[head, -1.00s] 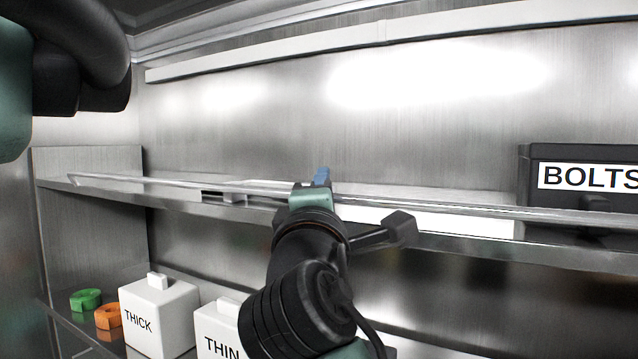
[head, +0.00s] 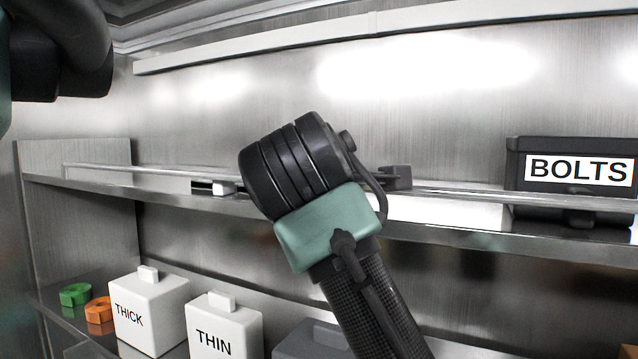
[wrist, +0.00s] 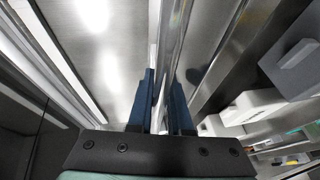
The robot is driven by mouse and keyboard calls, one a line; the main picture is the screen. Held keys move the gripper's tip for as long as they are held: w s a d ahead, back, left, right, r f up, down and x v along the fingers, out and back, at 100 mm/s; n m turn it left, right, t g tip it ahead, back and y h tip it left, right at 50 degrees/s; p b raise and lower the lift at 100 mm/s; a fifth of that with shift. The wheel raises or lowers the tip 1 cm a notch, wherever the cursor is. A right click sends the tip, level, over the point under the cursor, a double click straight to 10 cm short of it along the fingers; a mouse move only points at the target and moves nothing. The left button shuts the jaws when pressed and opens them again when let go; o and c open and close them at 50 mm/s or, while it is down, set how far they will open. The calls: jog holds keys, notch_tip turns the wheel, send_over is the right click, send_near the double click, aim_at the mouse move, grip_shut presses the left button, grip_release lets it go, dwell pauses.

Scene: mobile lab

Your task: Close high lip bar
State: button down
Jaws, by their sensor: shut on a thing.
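The high lip bar (head: 150,170) is a thin, shiny metal bar running along the front of the upper shelf (head: 110,187). In the head view its left end shows a little above the shelf edge, and my arm hides its middle. In the wrist view the bar (wrist: 181,22) runs lengthwise down to my gripper (wrist: 162,108). The blue fingers are on either side of it, shut on it. In the head view the fingers are hidden behind my arm.
A black bin labelled BOLTS (head: 572,180) stands at the right of the upper shelf. White boxes labelled THICK (head: 150,312) and THIN (head: 222,325), and green (head: 75,294) and orange (head: 99,309) pieces, are on the lower shelf. A pale rail (head: 300,38) runs above.

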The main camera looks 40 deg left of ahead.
jog(key=c, duration=0.8)
grip_release()
jog(key=shift+w, duration=0.1)
jog(key=shift+c, duration=0.2)
jog(key=shift+f, duration=0.15)
